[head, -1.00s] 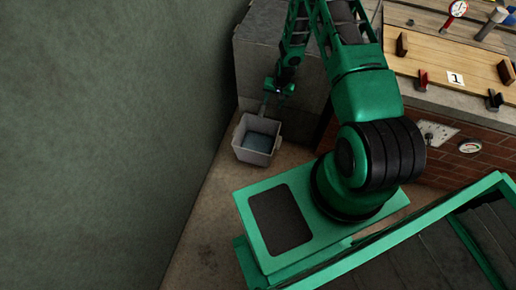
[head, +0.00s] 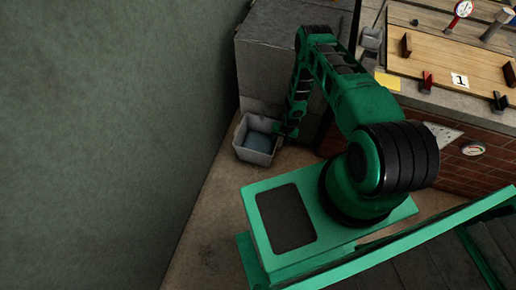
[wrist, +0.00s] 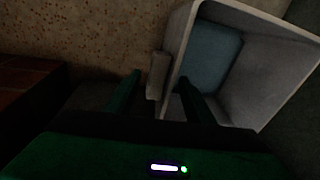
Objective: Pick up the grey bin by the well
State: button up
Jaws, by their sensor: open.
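The grey bin (head: 250,155) stands on the floor between the green wall and a grey block. Its inside shows a blue-grey bottom. My gripper (head: 287,131) is at the bin's right rim, and its fingers are hard to make out there. In the wrist view the bin (wrist: 272,62) fills the upper right, with a pale handle-like piece (wrist: 158,75) on its side. My gripper (wrist: 157,88) is open around that piece. One finger is outside the bin and the other overlaps its opening. I cannot tell whether they touch it. I cannot make out the well.
The green wall (head: 100,130) rises close to the bin's left. A grey block (head: 268,65) stands behind it. A brick counter (head: 468,165) with a wooden board (head: 450,55) is at the right. Brown floor (head: 205,215) is clear in front of the bin.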

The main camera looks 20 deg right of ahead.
jog(key=f, duration=0.3)
jog(key=w+f, duration=0.1)
jog(key=f, duration=0.1)
jog(key=shift+a+f, duration=0.1)
jog(key=shift+f, duration=0.3)
jog(key=shift+w, duration=0.1)
grip_shut()
jog(key=shift+w+r, duration=0.1)
dwell(1.0)
jog(key=shift+w+a, duration=0.1)
